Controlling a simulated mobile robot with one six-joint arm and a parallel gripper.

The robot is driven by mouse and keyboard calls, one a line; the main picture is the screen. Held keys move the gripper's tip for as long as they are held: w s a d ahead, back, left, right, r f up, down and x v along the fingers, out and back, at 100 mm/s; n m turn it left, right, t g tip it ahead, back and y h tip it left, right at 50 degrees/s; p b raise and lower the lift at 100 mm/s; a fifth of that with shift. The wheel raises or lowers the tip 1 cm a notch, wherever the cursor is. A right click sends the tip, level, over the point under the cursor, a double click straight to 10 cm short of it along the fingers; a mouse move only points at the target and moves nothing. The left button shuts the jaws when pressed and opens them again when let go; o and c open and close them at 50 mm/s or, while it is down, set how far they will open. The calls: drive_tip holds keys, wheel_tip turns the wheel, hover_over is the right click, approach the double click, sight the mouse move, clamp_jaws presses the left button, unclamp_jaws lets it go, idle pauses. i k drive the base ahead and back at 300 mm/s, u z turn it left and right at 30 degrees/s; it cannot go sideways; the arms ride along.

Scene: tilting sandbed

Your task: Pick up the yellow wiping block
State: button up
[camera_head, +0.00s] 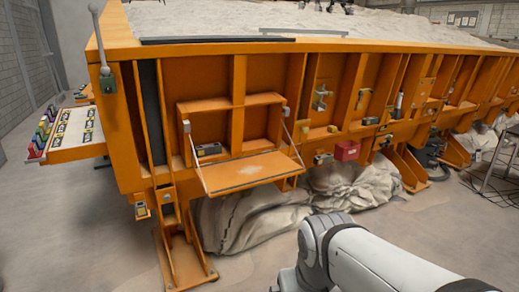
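I cannot make out the yellow wiping block for certain in the head view. A small dark block with a lighter top (208,150) lies at the left of the fold-down shelf (240,172) on the orange sandbed's side. A small yellow piece (141,210) shows low on the left corner of the frame, and another small yellowish piece (333,129) sits on the ledge further right. These are too small to identify. My white arm shows at the bottom right, but my gripper is outside the picture.
The orange sandbed (270,50) fills the middle, with sand (220,20) on top. A side tray (75,135) with coloured items projects at left. Pale sacks (245,218) lie underneath. Floor at left is clear.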

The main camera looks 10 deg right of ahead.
sight(332, 129)
drive_tip(key=u, duration=0.05)
drive_tip(key=k, duration=1.05)
drive_tip(key=z, duration=1.2)
drive_tip(key=i, duration=1.9)
drive_tip(key=z, duration=0.55)
drive_tip(key=i, duration=1.7)
drive_tip(key=u, duration=0.9)
drive_tip(key=i, duration=1.15)
drive_tip(key=u, duration=1)
drive_tip(key=i, duration=0.35)
drive_tip(key=u, duration=0.3)
drive_tip(key=k, duration=0.6)
drive_tip(key=u, duration=0.05)
